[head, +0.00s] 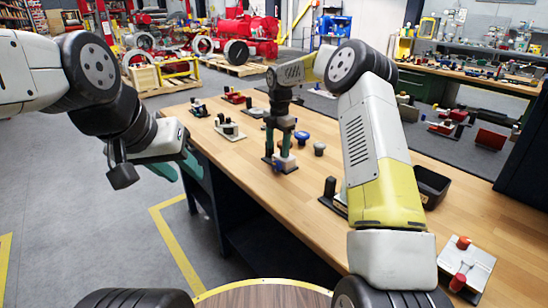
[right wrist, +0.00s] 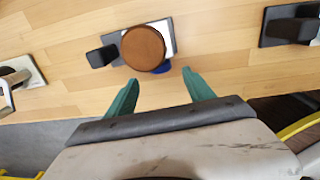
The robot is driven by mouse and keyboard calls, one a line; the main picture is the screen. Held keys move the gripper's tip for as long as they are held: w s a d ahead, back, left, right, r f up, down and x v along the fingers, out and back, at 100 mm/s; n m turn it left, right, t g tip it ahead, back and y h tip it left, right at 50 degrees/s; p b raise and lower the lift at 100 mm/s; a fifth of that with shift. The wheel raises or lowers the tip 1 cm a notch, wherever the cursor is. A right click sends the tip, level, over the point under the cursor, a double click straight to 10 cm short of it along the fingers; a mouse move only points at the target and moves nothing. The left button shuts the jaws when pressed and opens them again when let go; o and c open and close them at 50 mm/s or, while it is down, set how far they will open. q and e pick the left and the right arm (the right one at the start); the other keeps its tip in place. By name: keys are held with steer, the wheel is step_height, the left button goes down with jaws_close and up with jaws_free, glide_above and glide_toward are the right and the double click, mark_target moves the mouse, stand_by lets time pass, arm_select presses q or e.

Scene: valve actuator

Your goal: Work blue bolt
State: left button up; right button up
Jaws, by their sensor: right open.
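A blue knob-like piece (head: 302,137) stands over the wooden table just right of my right gripper in the head view. In the right wrist view a bit of blue (right wrist: 163,70) shows at the lower edge of a round brown cap (right wrist: 143,48), which hides the rest. The cap sits over a base with a black block (right wrist: 104,56) and a pale plate. My right gripper (head: 278,140) points down above a small fixture (head: 286,162); its green fingers (right wrist: 161,92) are apart with nothing between them. My left gripper (head: 182,165) is left of the table edge; its jaw gap is unclear.
Several other small fixtures stand on the table (head: 245,170), one with a pale base (head: 229,130) behind left. A grey round piece (head: 319,149) is to the right. A black bin (head: 431,184) and a plate with red parts (head: 466,268) lie nearer right.

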mark_target(276, 161)
step_height(276, 161, down, 7)
steer(key=shift+w+a+f, duration=0.1)
stand_by(0.3)
jaws_close()
steer(key=shift+w+a, duration=0.1)
steer(key=shift+g+h, duration=0.5)
jaws_free()
